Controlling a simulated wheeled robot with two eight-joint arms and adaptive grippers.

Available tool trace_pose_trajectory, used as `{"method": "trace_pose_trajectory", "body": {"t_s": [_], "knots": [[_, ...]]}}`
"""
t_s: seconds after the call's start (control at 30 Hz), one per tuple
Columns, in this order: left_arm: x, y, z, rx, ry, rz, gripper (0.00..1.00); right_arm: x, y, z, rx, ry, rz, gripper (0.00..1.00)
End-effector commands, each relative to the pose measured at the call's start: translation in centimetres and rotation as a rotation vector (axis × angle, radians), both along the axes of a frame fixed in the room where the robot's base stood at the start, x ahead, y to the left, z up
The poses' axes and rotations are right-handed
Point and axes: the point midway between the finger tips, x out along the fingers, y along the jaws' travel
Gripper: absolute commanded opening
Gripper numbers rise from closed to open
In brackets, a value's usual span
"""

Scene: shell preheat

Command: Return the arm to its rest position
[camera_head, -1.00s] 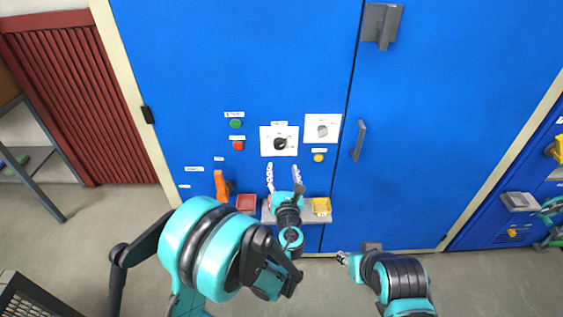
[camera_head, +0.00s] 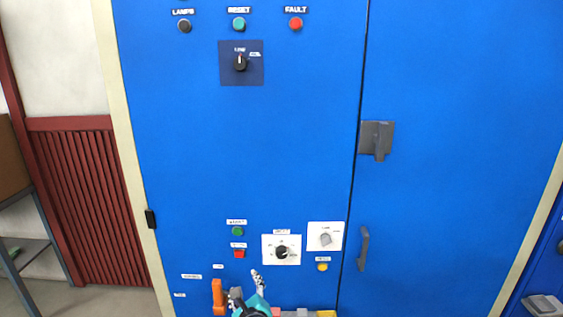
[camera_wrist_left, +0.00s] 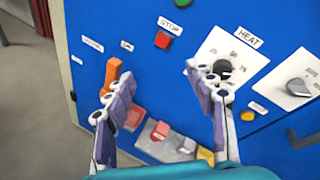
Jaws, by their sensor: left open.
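My left gripper (camera_head: 248,286) is at the bottom of the head view, in front of the blue cabinet, below the red stop button (camera_head: 239,253). In the left wrist view its two fingers (camera_wrist_left: 160,80) stand wide apart with nothing between them. The right finger partly overlaps the black HEAT knob (camera_wrist_left: 222,70) in that view; I cannot tell contact there, but in the head view the knob (camera_head: 281,252) is clear of the fingers. The orange handle (camera_wrist_left: 111,73) shows behind the left finger. Most of my left arm is below the head view. My right gripper is out of view.
A small shelf with a red block (camera_wrist_left: 160,130) and a yellow one (camera_wrist_left: 205,155) juts out below the controls. A grey knob (camera_head: 325,239) and a grey door handle (camera_head: 363,249) are to the right.

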Motion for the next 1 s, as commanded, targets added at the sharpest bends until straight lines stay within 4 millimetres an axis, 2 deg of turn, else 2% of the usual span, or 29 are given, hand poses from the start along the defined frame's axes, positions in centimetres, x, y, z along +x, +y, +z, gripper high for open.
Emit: {"method": "trace_pose_trajectory", "body": {"t_s": [0.03, 0.2, 0.37, 0.5, 0.6, 0.7, 0.83, 1.0], "knots": [[-1.3, 2.1, 0.4, -0.146, 0.013, 0.072, 0.55, 0.0, 0.0, 0.0, 0.0, 0.0, 0.0, 0.4], [-6.8, 7.1, 0.3, -0.688, 0.038, 0.348, 0.55, 0.0, 0.0, 0.0, 0.0, 0.0, 0.0, 0.4], [-13.1, 9.5, -0.6, -1.18, 0.037, 0.645, 0.55, 0.0, 0.0, 0.0, 0.0, 0.0, 0.0, 0.4], [-18.6, 9.7, -1.7, -1.57, 0.021, 0.915, 0.55, 0.0, 0.0, 0.0, 0.0, 0.0, 0.0, 0.4], [-21.6, 9.2, -2.3, -1.787, 0.009, 1.084, 0.55, 0.0, 0.0, 0.0, 0.0, 0.0, 0.0, 0.4], [-23.6, 8.5, -2.7, -1.936, 0.001, 1.207, 0.55, 0.0, 0.0, 0.0, 0.0, 0.0, 0.0, 0.4], [-24.9, 7.9, -2.9, -2.034, -0.004, 1.291, 0.55, 0.0, 0.0, 0.0, 0.0, 0.0, 0.0, 0.4], [-25.0, 7.9, -2.9, -2.042, -0.005, 1.298, 0.55, 0.0, 0.0, 0.0, 0.0, 0.0, 0.0, 0.4]]}}
